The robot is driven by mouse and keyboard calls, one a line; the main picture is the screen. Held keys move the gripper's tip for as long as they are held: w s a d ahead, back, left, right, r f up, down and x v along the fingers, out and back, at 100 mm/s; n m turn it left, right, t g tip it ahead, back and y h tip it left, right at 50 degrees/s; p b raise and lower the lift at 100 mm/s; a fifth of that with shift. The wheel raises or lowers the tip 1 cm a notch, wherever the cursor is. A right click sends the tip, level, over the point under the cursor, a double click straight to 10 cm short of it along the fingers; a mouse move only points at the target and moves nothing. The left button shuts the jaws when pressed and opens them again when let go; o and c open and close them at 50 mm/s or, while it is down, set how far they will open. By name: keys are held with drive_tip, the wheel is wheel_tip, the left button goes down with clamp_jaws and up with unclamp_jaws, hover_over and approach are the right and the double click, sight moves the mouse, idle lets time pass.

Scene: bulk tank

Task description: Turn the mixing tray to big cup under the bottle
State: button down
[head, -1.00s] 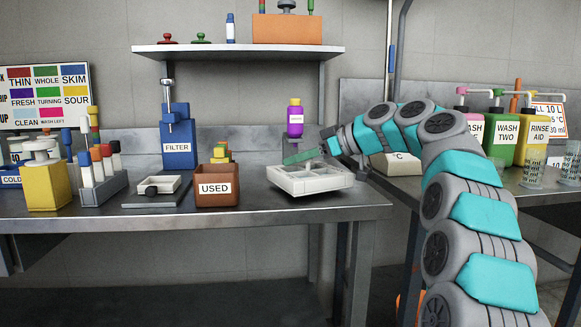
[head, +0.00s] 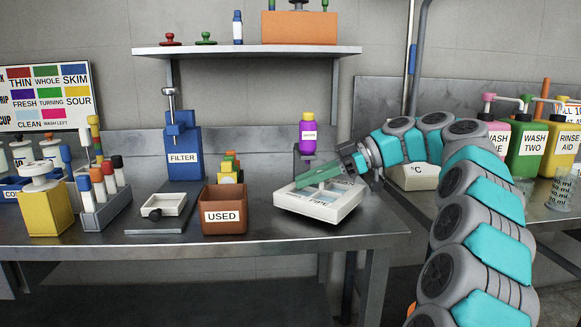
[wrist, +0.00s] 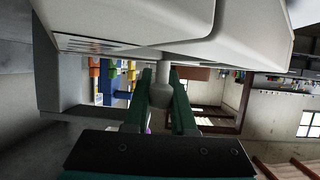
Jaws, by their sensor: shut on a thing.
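The white mixing tray (head: 345,207) sits near the right end of the bench. It has several compartments, and dark lettering partly shows on its front wall. The purple bottle (head: 308,140) with a yellow cap is held upright on a stand at the tray's back edge. I cannot tell which compartment is under it, and my fingers hide part of the tray. My gripper (head: 330,172) reaches in from the right, low over the tray. In the wrist view, its green fingers (wrist: 162,95) are shut around a grey knob (wrist: 162,92) joined to the white tray (wrist: 125,22).
A brown USED box (head: 224,222) stands left of the tray, with a small white dish (head: 163,206) and a blue FILTER stand (head: 183,150) beyond. A shelf (head: 245,51) hangs above. Wash bottles (head: 528,150) stand on the right bench. Bare bench lies before the tray.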

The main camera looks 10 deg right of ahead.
idle(0.3)
drive_tip(key=c, duration=0.7)
unclamp_jaws()
drive_tip(key=shift+c, duration=0.2)
